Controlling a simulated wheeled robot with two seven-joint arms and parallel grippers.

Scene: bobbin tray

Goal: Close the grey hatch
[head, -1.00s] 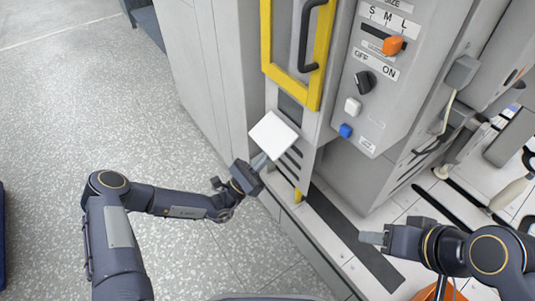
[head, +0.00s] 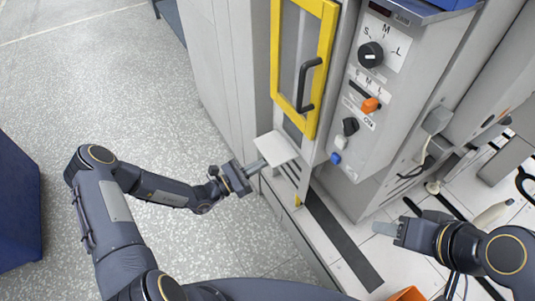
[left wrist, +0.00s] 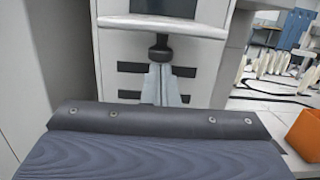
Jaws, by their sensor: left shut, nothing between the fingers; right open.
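The grey hatch (head: 276,148) is a pale flap standing out from the front of the narrow machine column, below the yellow-framed door. In the left wrist view its edge (left wrist: 190,31) shows as a thin, nearly level strip, with a dark knob (left wrist: 160,49) under it. My left gripper (head: 259,165) is shut and empty at the hatch's near left edge. In the left wrist view its fingers (left wrist: 161,85) point at the column below the hatch, close to the knob; I cannot tell whether they touch. My right gripper (head: 386,229) is open, apart, at the lower right.
The yellow-framed door (head: 326,70) with a black handle (head: 307,85) is above the hatch. A control panel (head: 375,100) with knobs and an orange slider stands to its right. An orange box (left wrist: 306,135) is at the right in the wrist view. The speckled floor at left is clear.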

